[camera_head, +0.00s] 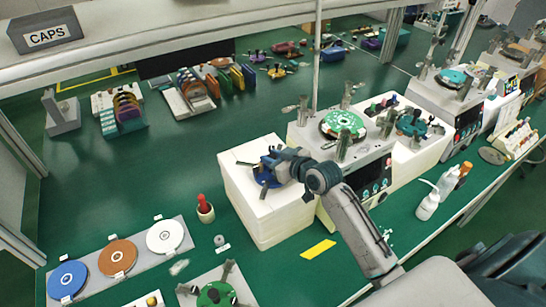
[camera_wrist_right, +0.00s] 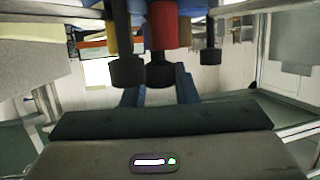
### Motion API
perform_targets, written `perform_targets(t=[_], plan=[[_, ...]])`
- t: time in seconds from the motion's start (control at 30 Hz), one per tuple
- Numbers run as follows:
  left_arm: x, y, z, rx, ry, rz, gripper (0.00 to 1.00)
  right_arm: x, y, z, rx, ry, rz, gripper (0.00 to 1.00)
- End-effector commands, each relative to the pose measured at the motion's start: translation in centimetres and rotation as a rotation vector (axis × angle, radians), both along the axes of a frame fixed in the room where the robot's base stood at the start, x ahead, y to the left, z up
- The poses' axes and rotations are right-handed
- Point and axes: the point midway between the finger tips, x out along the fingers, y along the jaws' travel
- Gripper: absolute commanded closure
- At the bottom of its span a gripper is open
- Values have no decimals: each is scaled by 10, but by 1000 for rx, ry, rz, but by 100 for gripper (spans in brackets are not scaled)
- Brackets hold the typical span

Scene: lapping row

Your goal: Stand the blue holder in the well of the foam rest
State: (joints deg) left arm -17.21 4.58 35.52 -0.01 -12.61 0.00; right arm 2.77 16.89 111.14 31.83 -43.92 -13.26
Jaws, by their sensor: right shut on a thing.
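The blue holder (camera_head: 265,170) is at the top of a pale block, which looks like the foam rest (camera_head: 262,205), left of the lapping machine. My right gripper (camera_head: 279,160) is shut on the holder from the right and partly covers it. In the right wrist view, the holder's blue edge (camera_wrist_right: 205,12) shows at the top, with dark posts and a red part (camera_wrist_right: 162,25) pointing down in the picture. The gripper's fingers (camera_wrist_right: 158,92) reach up to it. The well is hidden, and I cannot tell whether the holder touches the block. My left gripper is not in view.
The lapping machine (camera_head: 345,160) with a green-topped plate stands just right of the block. Racks of discs stand behind; the green bench between is clear.

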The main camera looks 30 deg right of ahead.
Motion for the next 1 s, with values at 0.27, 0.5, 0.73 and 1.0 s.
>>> perform_targets(t=[0.27, 0.5, 0.73, 1.0], plan=[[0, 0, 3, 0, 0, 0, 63, 0, 0, 2, 1, -3, 0, 100], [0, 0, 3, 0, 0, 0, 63, 0, 0, 1, 1, -3, 0, 100], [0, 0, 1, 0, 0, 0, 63, 0, 0, -1, 1, -3, 0, 100], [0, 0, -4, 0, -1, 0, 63, 0, 0, -8, 1, -3, 0, 100]])
